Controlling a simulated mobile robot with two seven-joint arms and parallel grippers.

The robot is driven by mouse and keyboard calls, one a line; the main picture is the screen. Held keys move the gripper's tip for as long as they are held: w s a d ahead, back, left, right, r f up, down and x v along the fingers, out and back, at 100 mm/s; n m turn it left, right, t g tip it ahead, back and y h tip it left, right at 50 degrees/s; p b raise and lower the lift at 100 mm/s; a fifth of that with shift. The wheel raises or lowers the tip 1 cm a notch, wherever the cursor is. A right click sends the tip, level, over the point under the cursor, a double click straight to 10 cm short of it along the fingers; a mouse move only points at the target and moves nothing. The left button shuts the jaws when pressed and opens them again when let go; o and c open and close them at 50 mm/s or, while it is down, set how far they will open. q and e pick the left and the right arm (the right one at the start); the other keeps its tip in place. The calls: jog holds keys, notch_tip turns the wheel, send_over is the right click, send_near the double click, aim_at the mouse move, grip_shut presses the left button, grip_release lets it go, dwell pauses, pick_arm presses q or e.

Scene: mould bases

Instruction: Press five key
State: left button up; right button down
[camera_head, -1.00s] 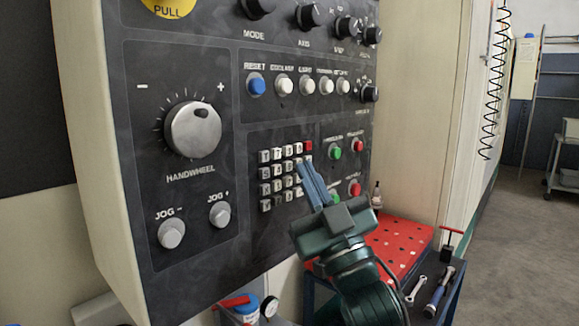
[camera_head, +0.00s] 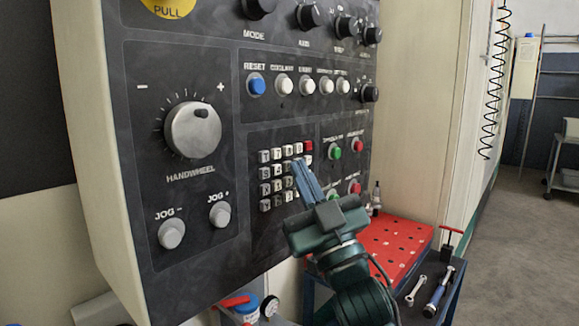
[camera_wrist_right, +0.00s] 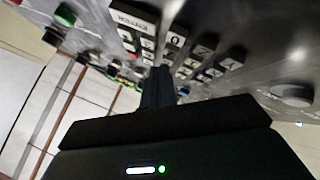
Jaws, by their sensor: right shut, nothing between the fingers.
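The keypad (camera_head: 265,188) is a block of small pale keys with one red key at its upper right, low on the dark control panel. Its labels are too small to read surely, so I cannot single out the five key. My right gripper (camera_head: 298,164) is shut and empty, its blue-grey fingers pointing up at the keypad and covering some right-hand keys. In the right wrist view the fingertips (camera_wrist_right: 160,72) lie in front of the keys, near a key marked 0 (camera_wrist_right: 174,40). I cannot tell whether they touch a key. My left gripper is not in view.
Green and red buttons (camera_head: 356,145) sit right of the keypad. A row of white buttons and a blue reset button (camera_head: 256,84) lie above, a handwheel (camera_head: 192,130) to the left. A red perforated plate (camera_head: 400,243) and tools lie on a cart below right.

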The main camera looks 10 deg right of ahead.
jog(key=shift+w+a, duration=0.1)
jog(key=shift+w, duration=0.05)
dwell(0.5)
jog(key=shift+s+d, duration=0.5)
jog(key=shift+s, duration=0.15)
jog(key=shift+s+d+p, duration=0.35)
jog(key=shift+s+d, duration=0.45)
jog(key=shift+s, duration=0.2)
jog(key=shift+s+d+p, duration=0.3)
jog(key=shift+s+d, duration=0.45)
jog(key=shift+s, duration=0.25)
jog(key=shift+w, duration=0.1)
dwell(1.8)
